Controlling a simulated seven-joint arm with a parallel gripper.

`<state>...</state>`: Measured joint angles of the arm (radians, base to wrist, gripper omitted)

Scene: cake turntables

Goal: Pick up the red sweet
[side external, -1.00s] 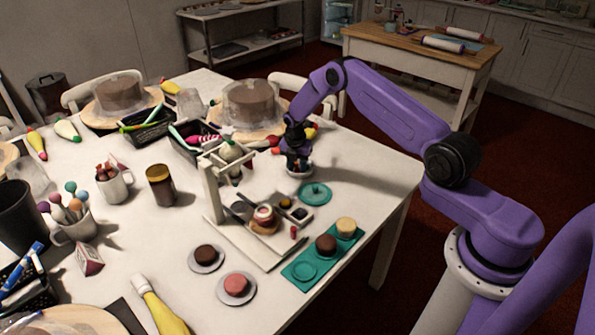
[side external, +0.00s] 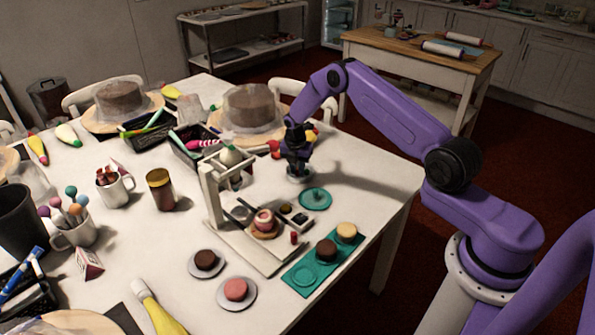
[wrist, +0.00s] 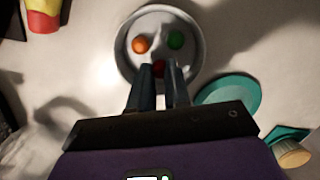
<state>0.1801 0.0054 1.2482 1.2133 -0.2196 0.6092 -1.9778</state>
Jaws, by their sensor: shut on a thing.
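The red sweet (wrist: 159,68) shows in the wrist view between the tips of my gripper (wrist: 160,72). My gripper is shut on it, at the near side of a small pale round dish (wrist: 122,46). An orange sweet (wrist: 142,44) and a green sweet (wrist: 176,40) lie in the same dish, just beyond the fingertips. In the side view my gripper (side external: 298,172) points down into the dish (side external: 299,179); the sweets there are too small and hidden to make out.
A teal lid (side external: 316,199) lies close to the dish. A white stand (side external: 209,197) rises to the left, with a small cake (side external: 264,219) beside it. A teal tray (side external: 300,281) with small cakes lies nearer the camera. A black bin (side external: 181,157) with tools stands behind left.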

